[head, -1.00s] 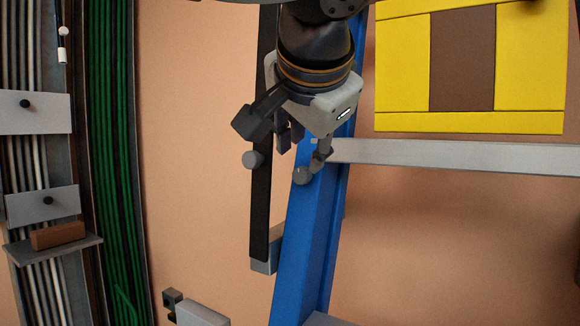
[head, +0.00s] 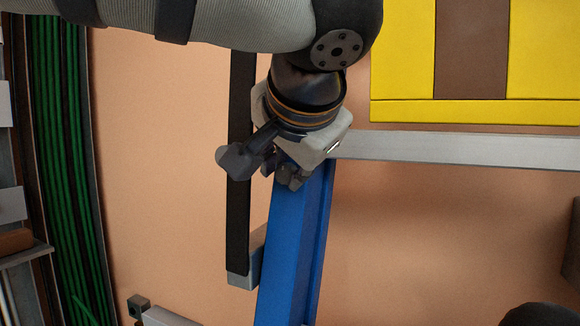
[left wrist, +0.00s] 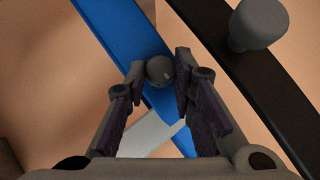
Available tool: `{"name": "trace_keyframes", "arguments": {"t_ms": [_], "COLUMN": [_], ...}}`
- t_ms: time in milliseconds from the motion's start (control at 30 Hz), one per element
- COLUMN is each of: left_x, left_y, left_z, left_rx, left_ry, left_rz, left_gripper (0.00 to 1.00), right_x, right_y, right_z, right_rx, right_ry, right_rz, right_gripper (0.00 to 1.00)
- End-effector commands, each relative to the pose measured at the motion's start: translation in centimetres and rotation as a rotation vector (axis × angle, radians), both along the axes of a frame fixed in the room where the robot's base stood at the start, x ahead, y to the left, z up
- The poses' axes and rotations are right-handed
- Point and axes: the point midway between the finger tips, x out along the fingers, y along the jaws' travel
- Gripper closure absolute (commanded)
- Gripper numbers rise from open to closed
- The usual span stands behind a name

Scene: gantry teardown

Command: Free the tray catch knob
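A small round grey knob (left wrist: 160,71) sits over the blue beam (left wrist: 112,28), between the fingertips of my left gripper (left wrist: 160,64) in the left wrist view. The two fingers stand apart with small gaps beside the knob; I see no clear grip. A larger grey knob (left wrist: 258,24) on the black bar (left wrist: 208,22) lies outside the fingers. The frames do not label which knob is the tray catch. In the head view my left gripper (head: 268,168) is over the blue beam and black bar, and its fingers partly hide the knobs. My right gripper is not in view.
A pale horizontal rail (head: 460,149) meets the blue beam from the right. A yellow and brown panel (head: 400,60) is above it. Green cables (head: 60,180) run down the left. Bare wall (head: 430,245) shows below the rail.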

Motion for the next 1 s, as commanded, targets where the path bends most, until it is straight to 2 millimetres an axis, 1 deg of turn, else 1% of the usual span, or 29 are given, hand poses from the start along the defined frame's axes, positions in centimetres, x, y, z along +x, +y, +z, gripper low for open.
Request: {"name": "trace_keyframes", "arguments": {"t_ms": [67,300,567,600,633,1000], "left_x": [0.01,-0.1,-0.03,-0.03,-0.03,-0.07], "left_y": [-0.08,-0.25,-0.23,-0.23,-0.23,-0.24], "left_z": [-0.1,-0.36,-0.43,-0.43,-0.43,-0.36], "left_rx": [0.016,0.223,0.233,0.232,0.232,0.23], "left_ry": [-0.005,-0.089,-0.092,-0.093,-0.093,-0.093], "left_rz": [-0.002,0.0,0.0,0.0,0.0,0.0], "left_gripper": [1.0,1.0,1.0,0.7,0.68,0.68], "right_x": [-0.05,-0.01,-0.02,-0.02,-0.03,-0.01], "right_y": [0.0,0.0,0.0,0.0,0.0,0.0], "right_z": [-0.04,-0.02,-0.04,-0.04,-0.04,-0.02], "right_rx": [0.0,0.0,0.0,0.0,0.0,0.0], "right_ry": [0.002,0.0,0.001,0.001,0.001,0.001], "right_rz": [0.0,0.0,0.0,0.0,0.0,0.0], "right_gripper": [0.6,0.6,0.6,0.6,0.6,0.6]}}
